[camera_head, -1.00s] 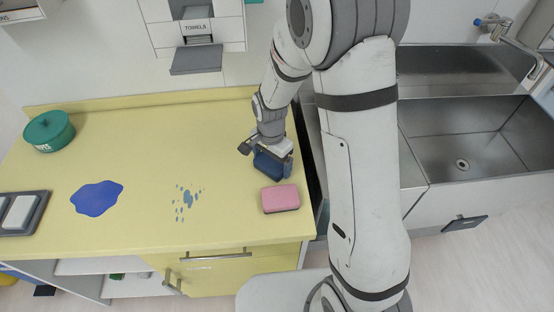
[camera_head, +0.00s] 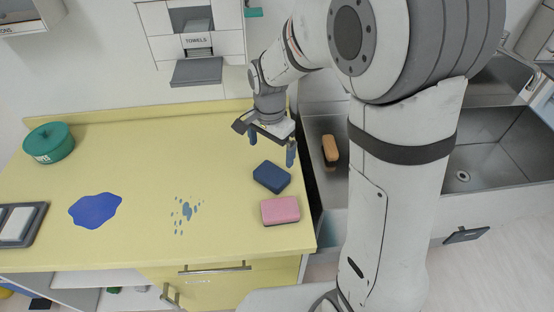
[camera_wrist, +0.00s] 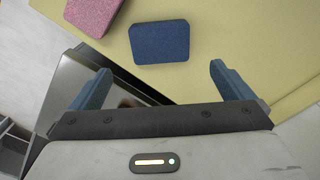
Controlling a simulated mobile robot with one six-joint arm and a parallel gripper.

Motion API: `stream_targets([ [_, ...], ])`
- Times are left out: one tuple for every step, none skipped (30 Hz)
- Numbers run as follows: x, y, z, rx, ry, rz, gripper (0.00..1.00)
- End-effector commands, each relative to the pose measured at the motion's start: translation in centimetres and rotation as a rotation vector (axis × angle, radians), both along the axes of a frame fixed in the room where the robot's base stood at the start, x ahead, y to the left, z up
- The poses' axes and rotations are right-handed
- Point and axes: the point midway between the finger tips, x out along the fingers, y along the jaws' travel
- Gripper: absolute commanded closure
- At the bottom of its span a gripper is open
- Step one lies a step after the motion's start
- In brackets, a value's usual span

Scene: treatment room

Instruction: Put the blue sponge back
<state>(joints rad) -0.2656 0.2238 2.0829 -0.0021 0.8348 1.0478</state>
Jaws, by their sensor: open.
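The blue sponge (camera_head: 271,177) lies flat on the yellow counter (camera_head: 140,150), near its right edge and just behind the pink sponge (camera_head: 280,210). In the wrist view the blue sponge (camera_wrist: 160,41) lies beyond my fingertips, with the pink sponge (camera_wrist: 93,14) to its left. My gripper (camera_head: 272,148) is open and empty above the counter, a little behind and above the blue sponge. In the wrist view its two blue fingers (camera_wrist: 160,83) are spread wide with nothing between them.
An orange-brown sponge (camera_head: 330,149) stands on the metal sink surface right of the counter. A blue puddle (camera_head: 95,210) and lighter blue drops (camera_head: 187,211) mark the counter. A green pot (camera_head: 49,143) and a grey tray (camera_head: 35,228) are at left. A towel dispenser (camera_head: 195,72) hangs behind.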

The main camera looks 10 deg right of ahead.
Motion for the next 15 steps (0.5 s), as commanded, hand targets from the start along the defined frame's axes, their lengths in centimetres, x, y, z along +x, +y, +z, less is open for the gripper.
stream_targets([
  [0.1,0.0,0.6,0.001,-0.004,0.0,0.0],
  [0.0,0.0,0.8,0.001,-0.002,0.0,0.0],
  [0.0,0.0,1.1,0.001,-0.002,0.001,0.0],
  [-0.1,0.0,1.4,0.001,-0.003,0.003,0.0],
  [-0.1,-0.1,1.6,0.001,-0.005,0.007,0.0],
  [-0.4,-0.4,2.1,0.002,-0.009,0.019,0.0],
  [-0.6,-0.6,2.5,0.003,-0.015,0.031,0.0],
  [-1.0,-1.0,2.9,0.004,-0.023,0.05,0.0],
  [-1.6,-1.6,3.7,0.006,-0.035,0.08,0.0],
  [-2.2,-2.1,4.3,0.007,-0.046,0.109,0.0],
  [-2.9,-2.6,5.0,0.007,-0.059,0.141,0.0],
  [-4.0,-3.4,5.8,0.007,-0.077,0.189,0.0],
  [-4.8,-4.0,6.5,0.005,-0.092,0.23,0.0],
  [-5.7,-4.6,7.1,0.002,-0.107,0.27,0.0],
  [-7.0,-5.4,7.8,-0.004,-0.127,0.324,0.0],
])
